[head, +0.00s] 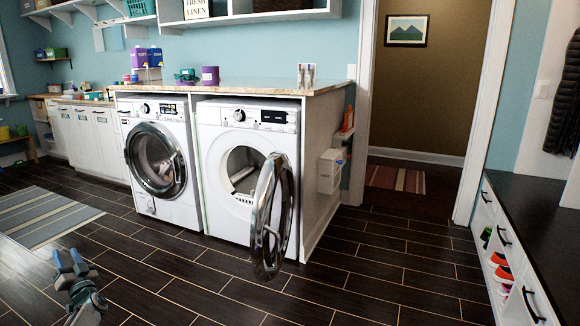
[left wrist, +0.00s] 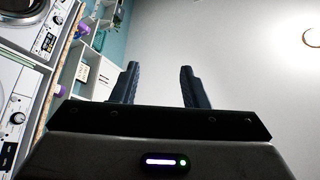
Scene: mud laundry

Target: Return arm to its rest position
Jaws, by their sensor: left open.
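My left gripper (head: 72,264) is at the lower left of the head view, over the dark tiled floor. Its fingers point up and stand apart with nothing between them. The left wrist view shows the same two dark fingers (left wrist: 158,84) spread and empty, with a pale ceiling behind them. My right gripper is in neither view.
A front-loading machine (head: 157,158) with its door shut stands beside another (head: 222,150) whose round door (head: 285,215) hangs open into the room. A striped rug (head: 40,213) lies at left. A dark-topped bench (head: 540,225) lines the right. The middle floor is clear.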

